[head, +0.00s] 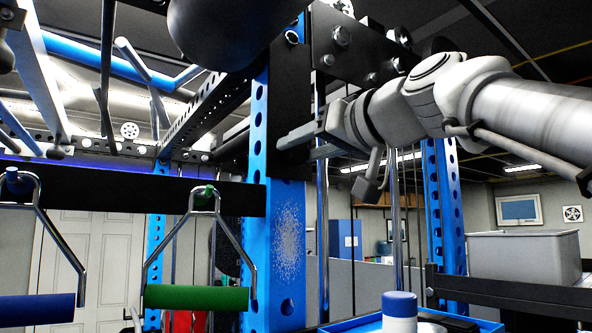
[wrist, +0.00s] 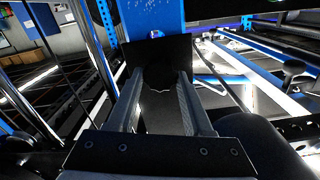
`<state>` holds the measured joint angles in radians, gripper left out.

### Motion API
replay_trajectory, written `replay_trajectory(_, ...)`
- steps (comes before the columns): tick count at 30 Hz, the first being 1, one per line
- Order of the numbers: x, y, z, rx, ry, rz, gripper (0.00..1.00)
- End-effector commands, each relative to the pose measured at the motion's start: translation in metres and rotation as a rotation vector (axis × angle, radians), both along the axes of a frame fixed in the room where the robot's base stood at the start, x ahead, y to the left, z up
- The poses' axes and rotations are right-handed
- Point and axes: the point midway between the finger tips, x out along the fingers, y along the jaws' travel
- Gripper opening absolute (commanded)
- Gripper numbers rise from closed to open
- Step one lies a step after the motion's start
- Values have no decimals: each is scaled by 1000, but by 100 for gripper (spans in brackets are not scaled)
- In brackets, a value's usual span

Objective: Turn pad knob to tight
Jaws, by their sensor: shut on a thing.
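The pad knob (wrist: 158,77) is a dark, rounded shape between my fingertips in the wrist view, in front of a black plate. Its markings and turned position cannot be made out. My gripper (wrist: 159,84) has one finger on each side of the knob and is shut on it. In the head view my gripper (head: 296,138) reaches in from the right to the black plate (head: 290,95) on the blue upright (head: 275,240). The knob itself cannot be told apart there. A large dark rounded pad (head: 230,30) hangs above and to the left of my gripper.
A black crossbar (head: 130,200) runs left from the upright, with a green-grip handle (head: 197,298) and a blue-grip handle (head: 35,308) hanging. A blue tray (head: 345,325) holds a white, blue-capped container (head: 399,312). A grey bin (head: 525,254) stands at right.

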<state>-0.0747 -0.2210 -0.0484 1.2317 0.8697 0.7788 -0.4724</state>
Motion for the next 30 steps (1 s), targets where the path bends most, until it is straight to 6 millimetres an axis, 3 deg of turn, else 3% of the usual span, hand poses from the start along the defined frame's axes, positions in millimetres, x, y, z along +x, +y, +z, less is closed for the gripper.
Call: replay_trajectory(30, 1, -2, -1, 756, 510, -1, 0)
